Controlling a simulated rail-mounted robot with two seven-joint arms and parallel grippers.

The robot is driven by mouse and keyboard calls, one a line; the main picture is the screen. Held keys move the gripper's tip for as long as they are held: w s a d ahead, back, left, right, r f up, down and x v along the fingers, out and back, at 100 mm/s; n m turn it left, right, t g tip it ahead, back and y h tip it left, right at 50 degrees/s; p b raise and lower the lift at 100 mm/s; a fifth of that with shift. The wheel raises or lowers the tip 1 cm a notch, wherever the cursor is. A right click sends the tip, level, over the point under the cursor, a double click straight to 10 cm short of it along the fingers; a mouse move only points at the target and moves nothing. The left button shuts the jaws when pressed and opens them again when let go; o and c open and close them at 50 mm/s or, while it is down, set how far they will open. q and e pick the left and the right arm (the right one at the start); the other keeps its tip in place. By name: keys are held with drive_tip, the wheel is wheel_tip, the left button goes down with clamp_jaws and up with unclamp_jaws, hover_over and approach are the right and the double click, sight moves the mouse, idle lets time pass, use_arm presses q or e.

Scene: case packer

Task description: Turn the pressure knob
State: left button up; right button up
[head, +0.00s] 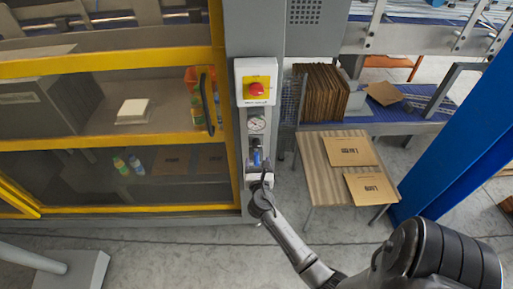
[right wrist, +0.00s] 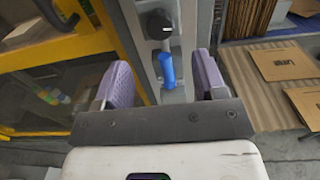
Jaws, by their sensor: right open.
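The pressure knob looks like the dark round knob in the right wrist view (right wrist: 157,23), on the grey machine post above a blue part (right wrist: 168,70). In the head view the blue part (head: 256,158) sits below a round white pressure gauge (head: 257,124). The knob is small and hard to make out there. My right gripper (head: 263,178) is just below and in front of these parts. In the right wrist view the right gripper (right wrist: 162,76) is open, with its purple-grey fingers on either side of the blue part and short of the knob. My left gripper is not in view.
A red emergency button (head: 257,89) on a yellow plate is above the gauge. A yellow-framed guard door (head: 219,100) with a dark handle stands close on the left. A slatted table (head: 318,170) with flat cartons is on the right, near a blue column (head: 460,140).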

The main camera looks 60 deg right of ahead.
sight(256, 146)
drive_tip(key=x, duration=0.7)
drive_tip(key=shift+w+d, duration=0.25)
drive_tip(key=shift+d, duration=0.05)
drive_tip(key=shift+c, duration=0.3)
drive_tip(key=c, duration=0.9)
drive_tip(key=m+b, duration=0.1)
drive_tip(key=m, duration=0.3)
drive_tip(key=o, duration=1)
drive_tip(key=shift+c, duration=0.2)
